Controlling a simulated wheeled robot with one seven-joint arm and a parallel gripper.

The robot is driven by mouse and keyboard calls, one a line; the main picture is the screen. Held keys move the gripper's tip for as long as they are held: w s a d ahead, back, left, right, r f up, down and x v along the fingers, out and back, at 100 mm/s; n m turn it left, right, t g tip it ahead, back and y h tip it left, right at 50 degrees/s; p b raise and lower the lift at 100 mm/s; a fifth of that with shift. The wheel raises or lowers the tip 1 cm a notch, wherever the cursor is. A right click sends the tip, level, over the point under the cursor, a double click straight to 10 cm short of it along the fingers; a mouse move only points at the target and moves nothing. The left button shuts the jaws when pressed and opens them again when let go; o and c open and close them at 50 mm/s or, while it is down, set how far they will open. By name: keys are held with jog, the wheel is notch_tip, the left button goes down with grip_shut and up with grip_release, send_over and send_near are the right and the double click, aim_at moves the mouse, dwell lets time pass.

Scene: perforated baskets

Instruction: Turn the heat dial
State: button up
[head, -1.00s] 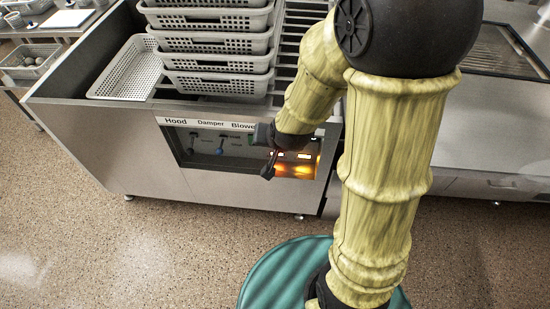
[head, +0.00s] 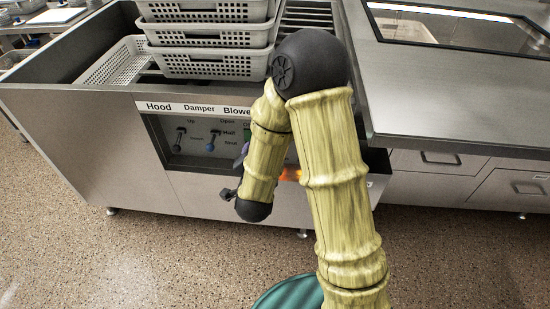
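The heat dial cannot be made out; my arm covers the right part of the control panel (head: 185,158), where it may be. The panel is on the front of the steel counter and has labels reading Hood, Damper and a partly covered Blower. An orange glow (head: 291,175) shows just right of my forearm. My gripper (head: 229,194) is mostly hidden at the wrist; only a small dark part sticks out to the left, low in front of the panel. Whether its fingers are open or shut, or touch anything, does not show.
Stacked grey perforated baskets (head: 205,62) stand on the steel counter (head: 60,115). Another counter (head: 450,100) with drawers is at right. The floor at left is clear.

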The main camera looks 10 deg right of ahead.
notch_tip(320, 180, down, 10)
jog(key=s+m+t+h+b, duration=0.2)
jog(key=m+h+b, duration=0.2)
jog(key=b, duration=0.6)
jog(key=shift+s+d+t+h, duration=0.3)
jog(key=shift+s+h, duration=0.05)
jog(key=shift+h, duration=0.05)
jog(key=b+x, duration=0.3)
jog(key=x, duration=1.4)
jog(key=shift+w, duration=0.25)
jog(key=shift+d, duration=0.1)
jog(key=c, duration=1)
